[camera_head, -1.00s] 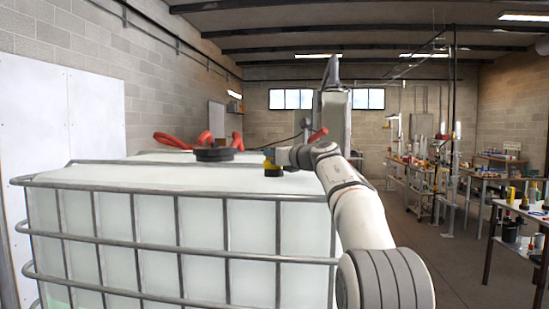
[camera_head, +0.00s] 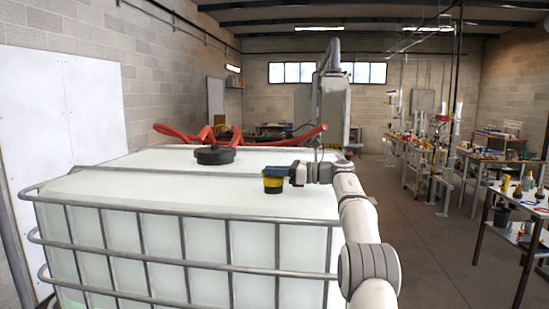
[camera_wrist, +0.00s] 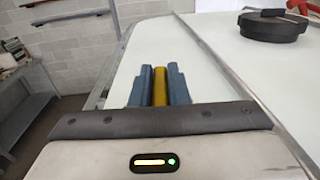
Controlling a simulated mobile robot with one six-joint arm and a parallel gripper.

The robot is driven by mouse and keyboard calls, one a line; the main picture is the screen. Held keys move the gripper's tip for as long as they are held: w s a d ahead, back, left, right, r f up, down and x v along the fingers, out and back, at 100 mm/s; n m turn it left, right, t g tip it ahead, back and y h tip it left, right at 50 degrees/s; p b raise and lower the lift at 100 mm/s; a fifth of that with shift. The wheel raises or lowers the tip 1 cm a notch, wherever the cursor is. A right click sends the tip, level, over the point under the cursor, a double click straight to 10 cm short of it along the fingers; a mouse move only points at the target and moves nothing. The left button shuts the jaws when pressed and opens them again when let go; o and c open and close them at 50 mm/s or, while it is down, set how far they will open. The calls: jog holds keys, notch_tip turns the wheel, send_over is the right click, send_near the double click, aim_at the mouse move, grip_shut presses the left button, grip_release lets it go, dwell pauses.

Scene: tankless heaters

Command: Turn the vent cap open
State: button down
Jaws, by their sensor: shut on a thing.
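A small yellow cap with a dark lower part, which looks like the vent cap (camera_head: 272,185), is at the top of the white caged tank (camera_head: 200,193), near its right side in the head view. My gripper (camera_head: 282,174) reaches it from the right, with the arm low over the tank top. In the wrist view my gripper's blue fingers (camera_wrist: 158,78) are closed on both sides of a yellow part of the cap (camera_wrist: 160,86). The fingers hide most of the cap there. I cannot tell how far it is turned.
A wide black lid (camera_head: 215,155) sits on the tank top, left of my gripper. A red pipe (camera_head: 270,138) lies behind it. Grey metal bars (camera_head: 190,213) edge the tank. Cluttered workbenches (camera_head: 420,160) stand at the right, with open floor between.

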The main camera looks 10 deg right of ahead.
jog(key=shift+n+g+p, duration=0.4)
jog(key=shift+g+p, duration=0.2)
jog(key=shift+p, duration=0.25)
jog(key=c, duration=1.4)
grip_release()
jog(key=b+v, duration=0.1)
jog(key=v, duration=0.6)
jog(key=shift+s+d+f, duration=0.1)
jog(key=shift+d+f, duration=0.1)
jog(key=shift+d, duration=0.15)
jog(key=shift+r, duration=0.1)
